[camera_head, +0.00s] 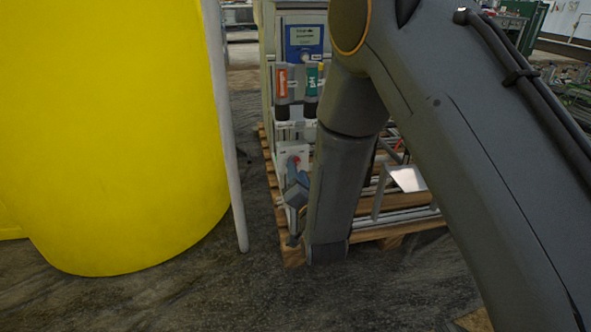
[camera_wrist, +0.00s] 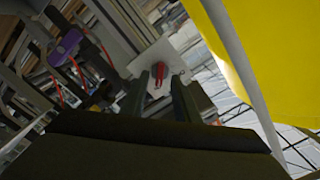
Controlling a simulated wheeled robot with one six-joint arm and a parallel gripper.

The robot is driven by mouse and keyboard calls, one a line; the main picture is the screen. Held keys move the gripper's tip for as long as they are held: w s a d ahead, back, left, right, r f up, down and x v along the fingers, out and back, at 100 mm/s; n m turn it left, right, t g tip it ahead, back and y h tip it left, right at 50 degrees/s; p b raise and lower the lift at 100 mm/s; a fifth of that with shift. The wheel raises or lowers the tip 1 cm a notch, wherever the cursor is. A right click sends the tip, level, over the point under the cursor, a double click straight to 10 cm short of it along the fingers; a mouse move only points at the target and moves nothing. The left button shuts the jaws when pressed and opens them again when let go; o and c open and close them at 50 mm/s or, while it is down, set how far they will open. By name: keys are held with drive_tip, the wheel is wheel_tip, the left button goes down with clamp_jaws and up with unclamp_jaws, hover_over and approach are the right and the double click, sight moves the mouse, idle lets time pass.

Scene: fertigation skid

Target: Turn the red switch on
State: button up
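The red switch (camera_wrist: 157,74) sits on a pale plate (camera_wrist: 165,54) in the wrist view. It shows between the two fingertips of my gripper (camera_wrist: 158,84). The fingers stand apart on either side of it, and I cannot tell whether they touch it. In the head view the red switch (camera_head: 294,160) is a small red spot on a white box (camera_head: 284,153) low on the skid. My gripper (camera_head: 295,181) is just below and in front of it there, partly hidden by my arm.
A large yellow tank (camera_head: 110,130) fills the left, with a pale upright pipe (camera_head: 226,130) beside it. The skid stands on a wooden pallet (camera_head: 290,250). A blue controller (camera_head: 304,40) sits above the switch. Dark floor lies open in front.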

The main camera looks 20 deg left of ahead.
drive_tip(key=shift+p+v, duration=0.65)
drive_tip(key=shift+v, duration=2.15)
drive_tip(key=s+d+r+n+g+h, duration=0.3)
drive_tip(key=s+d+g, duration=0.25)
drive_tip(key=s, duration=0.35)
drive_tip(key=s+d+r+n+g+h, duration=0.25)
drive_tip(key=s+d+g, duration=0.35)
drive_tip(key=s, duration=0.4)
drive_tip(key=s+d+r+n+g+h, duration=0.2)
drive_tip(key=s+d+r+n+g, duration=0.2)
drive_tip(key=s+d, duration=0.4)
drive_tip(key=d+r+m+h+p, duration=0.1)
drive_tip(key=d+r+m+p, duration=0.2)
drive_tip(key=d+r+p, duration=0.7)
drive_tip(key=s+d+r+m+p, duration=0.1)
drive_tip(key=d+r+m+p, duration=0.2)
drive_tip(key=d+r+p, duration=0.7)
wheel_tip(320, 180, up, 6)
drive_tip(key=p, duration=1.2)
drive_tip(key=shift+s+r+m+h+p, duration=0.2)
drive_tip(key=shift+m+h+p, duration=0.15)
